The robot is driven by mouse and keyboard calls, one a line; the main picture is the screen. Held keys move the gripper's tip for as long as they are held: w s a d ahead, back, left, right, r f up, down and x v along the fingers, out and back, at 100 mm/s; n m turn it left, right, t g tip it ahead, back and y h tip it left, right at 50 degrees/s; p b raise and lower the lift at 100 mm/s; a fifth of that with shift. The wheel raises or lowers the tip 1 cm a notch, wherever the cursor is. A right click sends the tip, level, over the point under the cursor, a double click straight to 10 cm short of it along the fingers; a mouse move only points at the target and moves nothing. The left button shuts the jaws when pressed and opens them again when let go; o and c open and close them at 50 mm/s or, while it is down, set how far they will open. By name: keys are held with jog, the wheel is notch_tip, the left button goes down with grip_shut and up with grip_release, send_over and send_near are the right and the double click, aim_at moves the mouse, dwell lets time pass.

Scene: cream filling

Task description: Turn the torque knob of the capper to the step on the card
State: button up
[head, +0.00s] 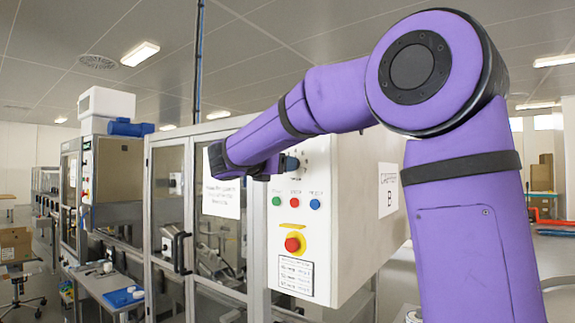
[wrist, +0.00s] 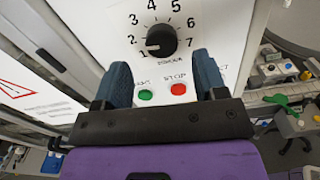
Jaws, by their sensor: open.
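The torque knob (wrist: 161,40) is a round black knob on the white capper panel, ringed by numbers from 1 to 7. Its white mark points to the lower left, at about 1. My gripper (wrist: 161,75) is open, with its two blue fingers apart below the knob in the picture and nothing between them.
Green (wrist: 145,95) and red (wrist: 179,89) buttons lie just under the dial, close to my fingers. A blue button (head: 315,204) and a red emergency stop (head: 295,243) are on the same panel. A glazed door with a paper sign (head: 222,190) stands to the left.

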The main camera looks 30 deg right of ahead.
jog(key=shift+x, duration=2.35)
jog(key=shift+s, duration=0.1)
jog(key=c, duration=0.9)
